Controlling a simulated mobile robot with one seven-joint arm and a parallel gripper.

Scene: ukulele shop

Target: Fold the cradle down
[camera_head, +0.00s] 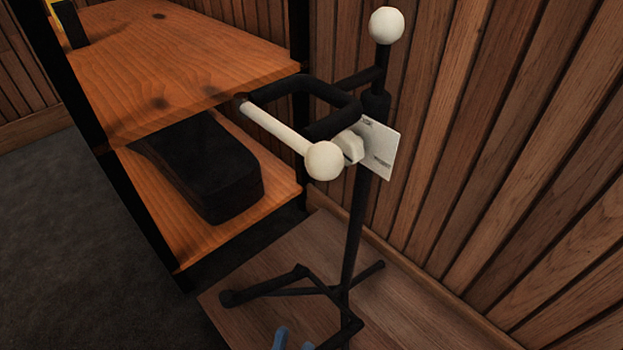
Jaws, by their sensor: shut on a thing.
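A black stand (352,235) rises from a wooden platform beside the paneled wall. At its top is a black U-shaped yoke (292,84) with a white rod and white balls. Low on the stand is a black forked cradle (325,286), its two arms pointing toward the lower left. The tips of my gripper (294,341) show as two blue-grey fingers at the bottom edge, beside the cradle's nearer arm. My gripper is shut on the cradle; the contact itself is cut off by the frame.
A white tag (378,148) hangs at the stand's upper part. A wooden shelf unit (165,55) stands at the left, with a black case (205,172) on its lower board. Dark carpet (65,240) is clear at the lower left. The paneled wall (500,150) is close behind the stand.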

